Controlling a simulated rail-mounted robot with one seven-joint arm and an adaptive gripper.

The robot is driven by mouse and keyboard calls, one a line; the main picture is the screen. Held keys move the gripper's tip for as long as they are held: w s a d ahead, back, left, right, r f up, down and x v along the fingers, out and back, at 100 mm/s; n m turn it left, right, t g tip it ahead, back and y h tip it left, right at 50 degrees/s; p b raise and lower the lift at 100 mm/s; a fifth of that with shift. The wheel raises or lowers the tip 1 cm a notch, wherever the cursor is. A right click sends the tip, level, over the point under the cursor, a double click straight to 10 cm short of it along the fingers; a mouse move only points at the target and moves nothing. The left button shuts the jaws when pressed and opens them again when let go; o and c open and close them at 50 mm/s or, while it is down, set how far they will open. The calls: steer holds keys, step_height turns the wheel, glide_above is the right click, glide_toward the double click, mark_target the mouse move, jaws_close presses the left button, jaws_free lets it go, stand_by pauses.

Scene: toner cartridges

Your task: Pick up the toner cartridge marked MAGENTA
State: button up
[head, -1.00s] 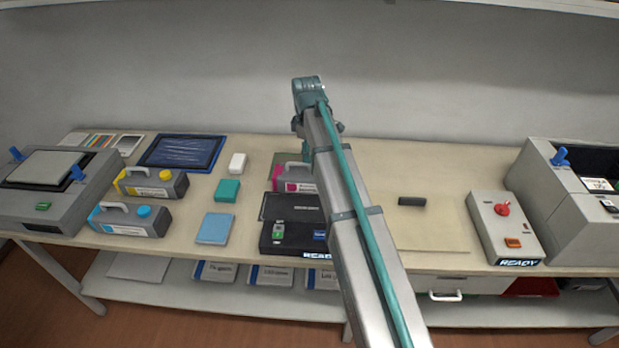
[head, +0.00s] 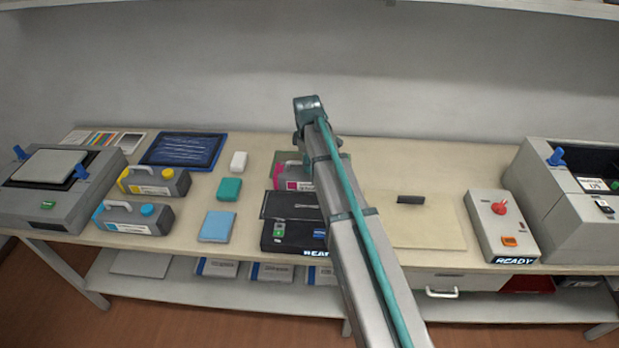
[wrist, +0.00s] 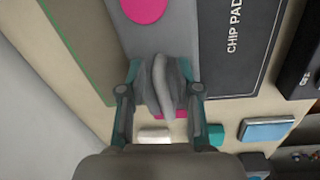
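The magenta-marked toner cartridge (head: 292,183) is a grey block with magenta parts and a top handle, on the bench behind a black device. My arm hides its right part in the head view. In the wrist view, its grey body (wrist: 178,35) shows with a round magenta cap (wrist: 145,8). The grey handle (wrist: 160,80) stands between the fingers of my gripper (wrist: 160,77). The fingers look spread on either side of the handle; firm contact is not visible. My gripper is hidden behind my arm in the head view.
A yellow cartridge (head: 153,182) and a cyan cartridge (head: 134,217) stand on the left. A black chip pad device (head: 292,236) is just in front of the magenta one. A white block (head: 239,161) and a teal block (head: 229,189) lie left of it. A control box (head: 498,225) stands right.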

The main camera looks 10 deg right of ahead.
jaws_close()
stand_by(0.3)
